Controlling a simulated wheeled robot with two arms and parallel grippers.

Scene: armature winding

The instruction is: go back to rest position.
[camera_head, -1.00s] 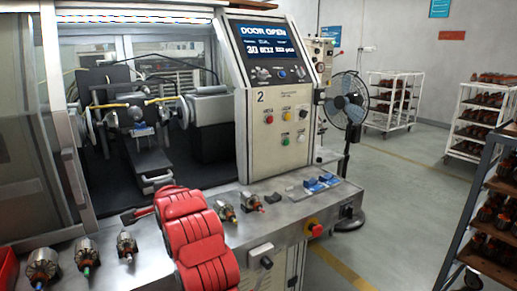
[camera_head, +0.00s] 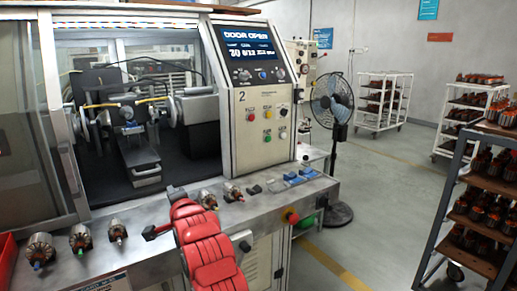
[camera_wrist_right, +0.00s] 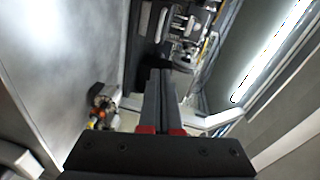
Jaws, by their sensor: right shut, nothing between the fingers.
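My right arm, with red covers, rises from the bottom middle of the head view over the machine's front ledge. My left gripper is in neither view.
The winding machine's door is open, and its screen (camera_head: 247,52) reads "DOOR OPEN". Several armatures lie on the metal ledge (camera_head: 150,262), including one at left (camera_head: 40,248). A fan (camera_head: 331,100) and loaded racks (camera_head: 470,115) stand right. The floor (camera_head: 375,190) between is clear.

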